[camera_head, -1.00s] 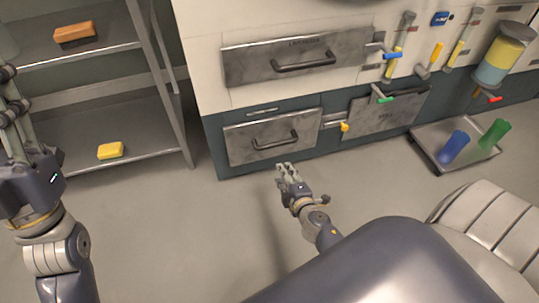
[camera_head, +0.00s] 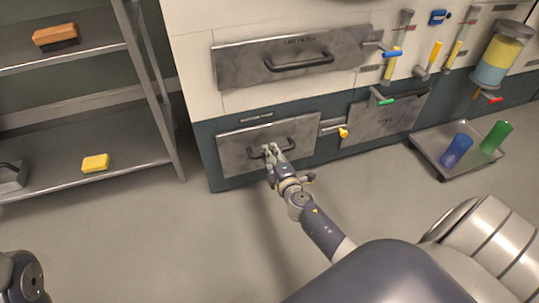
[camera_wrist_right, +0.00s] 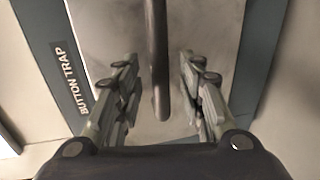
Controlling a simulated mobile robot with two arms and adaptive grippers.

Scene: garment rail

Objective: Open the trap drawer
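The trap drawer (camera_head: 232,157) is the lower left metal drawer front in the cabinet, and it looks closed. In the right wrist view its label reads "BUTTON TRAP" (camera_wrist_right: 70,78). Its dark bar handle (camera_head: 288,147) is partly hidden by my right gripper (camera_head: 270,152) in the head view. In the right wrist view my right gripper (camera_wrist_right: 160,95) is open, with one finger on each side of the handle (camera_wrist_right: 158,60) and a gap to both. My left gripper is out of view; only a piece of my left arm shows at the lower left.
A wider drawer (camera_head: 240,66) with its own handle is above. A yellow-tipped lever (camera_head: 342,132) and a green-tipped lever (camera_head: 385,101) stick out to the right. A metal shelf (camera_head: 130,150) stands left. A tray (camera_head: 437,167) with blue and green cups lies right. The floor in front is clear.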

